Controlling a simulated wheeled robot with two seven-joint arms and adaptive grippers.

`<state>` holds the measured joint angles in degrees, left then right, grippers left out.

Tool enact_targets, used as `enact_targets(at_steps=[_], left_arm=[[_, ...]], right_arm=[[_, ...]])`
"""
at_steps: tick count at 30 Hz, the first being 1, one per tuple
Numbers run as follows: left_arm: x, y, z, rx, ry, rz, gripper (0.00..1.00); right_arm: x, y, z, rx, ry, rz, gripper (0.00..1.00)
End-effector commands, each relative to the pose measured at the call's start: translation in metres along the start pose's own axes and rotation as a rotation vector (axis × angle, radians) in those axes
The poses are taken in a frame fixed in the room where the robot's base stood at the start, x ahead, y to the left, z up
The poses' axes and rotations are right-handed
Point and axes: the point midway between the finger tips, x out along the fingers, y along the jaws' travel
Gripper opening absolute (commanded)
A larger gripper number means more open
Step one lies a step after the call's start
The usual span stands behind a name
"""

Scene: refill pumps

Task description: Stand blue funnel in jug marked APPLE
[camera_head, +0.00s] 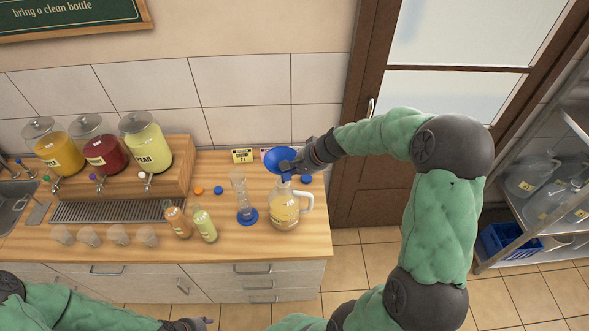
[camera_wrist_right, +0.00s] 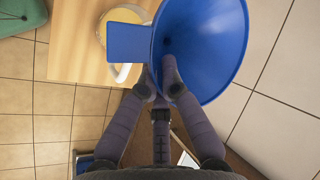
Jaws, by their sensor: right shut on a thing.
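The blue funnel (camera_head: 279,157) is held by its wall in my right gripper (camera_head: 297,165), wide mouth up. In the right wrist view the funnel (camera_wrist_right: 222,55) fills the upper right, and my right gripper (camera_wrist_right: 159,85) is shut on it, one fingertip inside the cone. A clear handled jug (camera_head: 284,211) with pale yellow contents stands near the counter's right end, just below the funnel. Its label is too small to read. I cannot tell whether the spout enters the mouth. My left gripper (camera_head: 190,323) shows at the bottom edge.
Left of the jug are a tall clear cylinder on a blue base (camera_head: 243,198) and two small bottles (camera_head: 204,224). Several cups (camera_head: 118,234) and three drink dispensers (camera_head: 102,150) stand further left. Small signs (camera_head: 242,155) stand behind.

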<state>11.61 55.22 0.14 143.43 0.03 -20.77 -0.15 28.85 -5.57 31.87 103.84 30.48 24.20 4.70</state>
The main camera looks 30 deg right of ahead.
Motion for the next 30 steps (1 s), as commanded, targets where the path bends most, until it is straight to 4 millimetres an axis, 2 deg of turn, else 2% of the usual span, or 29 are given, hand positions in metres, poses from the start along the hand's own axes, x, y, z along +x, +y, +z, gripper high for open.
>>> enact_targets(at_steps=[30], left_arm=[[0.021, -0.008, -0.001, 0.0, 0.0, 0.0, 0.4]], right_arm=[[0.018, 0.013, 0.0, 0.0, 0.0, 0.0, 0.0]])
